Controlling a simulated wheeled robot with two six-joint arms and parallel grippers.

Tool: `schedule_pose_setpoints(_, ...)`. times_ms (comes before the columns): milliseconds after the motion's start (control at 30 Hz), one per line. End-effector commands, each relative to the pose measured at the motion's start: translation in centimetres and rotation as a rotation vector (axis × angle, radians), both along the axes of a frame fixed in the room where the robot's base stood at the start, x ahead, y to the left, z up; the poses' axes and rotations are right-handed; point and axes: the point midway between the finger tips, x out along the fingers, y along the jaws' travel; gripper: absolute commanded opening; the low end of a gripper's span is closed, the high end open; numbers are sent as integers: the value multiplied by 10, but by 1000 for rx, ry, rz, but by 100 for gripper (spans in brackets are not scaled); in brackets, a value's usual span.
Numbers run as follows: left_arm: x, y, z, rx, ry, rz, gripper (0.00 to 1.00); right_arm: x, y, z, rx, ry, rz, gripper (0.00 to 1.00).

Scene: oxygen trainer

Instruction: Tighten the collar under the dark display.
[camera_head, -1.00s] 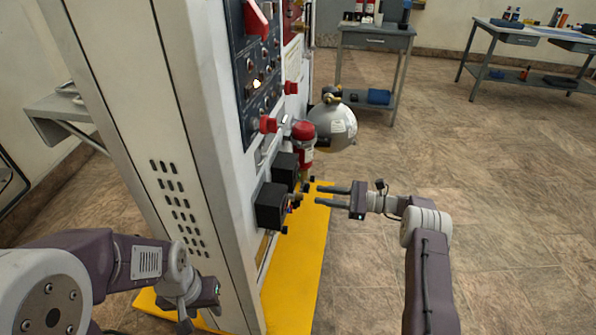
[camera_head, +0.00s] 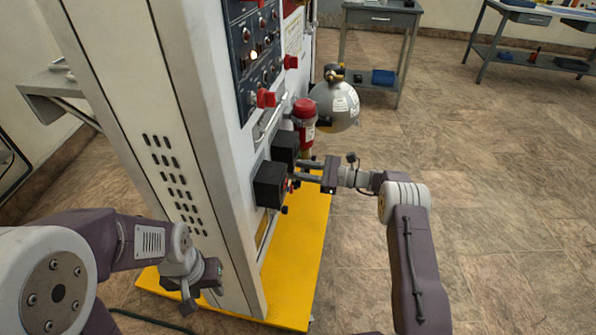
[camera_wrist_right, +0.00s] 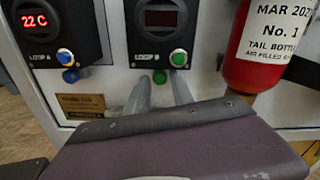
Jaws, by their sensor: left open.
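Two black display boxes stick out from the cabinet's front panel. In the right wrist view, the dark display (camera_wrist_right: 160,18) has a green knob (camera_wrist_right: 178,57) at its lower right and a small green collar (camera_wrist_right: 160,77) below it. The far box (camera_head: 286,148) in the head view is the same one. My right gripper (camera_head: 300,171) is open in front of the boxes. In the wrist view its fingers (camera_wrist_right: 160,92) point at the panel, one on each side of the green collar; I cannot tell whether they touch it. My left gripper (camera_head: 204,285) is open, low beside the cabinet.
The lit "22 C" display (camera_wrist_right: 34,20), with blue parts below it, is left of the dark one. A red bottle (camera_wrist_right: 265,50) hangs close on the right. A grey round tank (camera_head: 335,106) stands behind. A yellow base (camera_head: 300,270) lies below; the floor to the right is free.

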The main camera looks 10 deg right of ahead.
Motion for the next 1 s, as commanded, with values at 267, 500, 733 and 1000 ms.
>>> schedule_pose_setpoints(267,0,0,0,0,0,0,41,0,0,0,0,0,0,0)
schedule_pose_setpoints(500,0,0,18,0,0,0,41,0,0,4,78,236,0,0)
schedule_pose_setpoints(733,0,0,21,0,0,0,41,-1,0,1,150,460,0,0)
schedule_pose_setpoints(1000,0,0,21,0,0,0,41,-1,0,0,155,474,0,0)
